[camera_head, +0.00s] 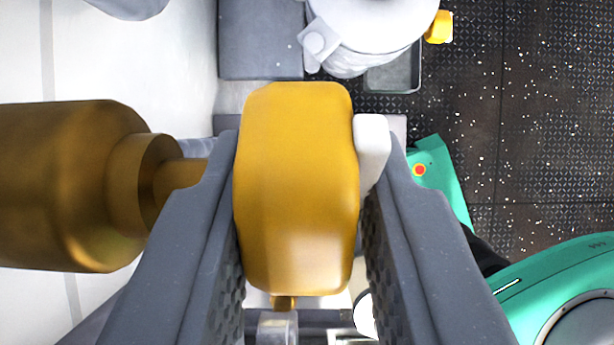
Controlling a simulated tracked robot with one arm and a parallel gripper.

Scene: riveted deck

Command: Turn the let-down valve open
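The valve's yellow handle (297,185), a thick rounded block, stands between the two fingers of my gripper (300,205). It fills almost all of the gap, but I cannot tell whether both fingers press on it. A brass valve body (65,185) lies at the left. Its narrow stem (182,172) runs right towards the handle and passes out of sight behind the left finger. A small white block (372,148) sits at the handle's right side, by the right fingertip.
A pale grey cylindrical fitting (365,25) with a yellow tab (438,27) is beyond the handle. Pale wall panels (25,60) are at the left. Dark speckled deck (550,120) shows open floor at the upper right. Teal bodywork (545,280) is at the lower right.

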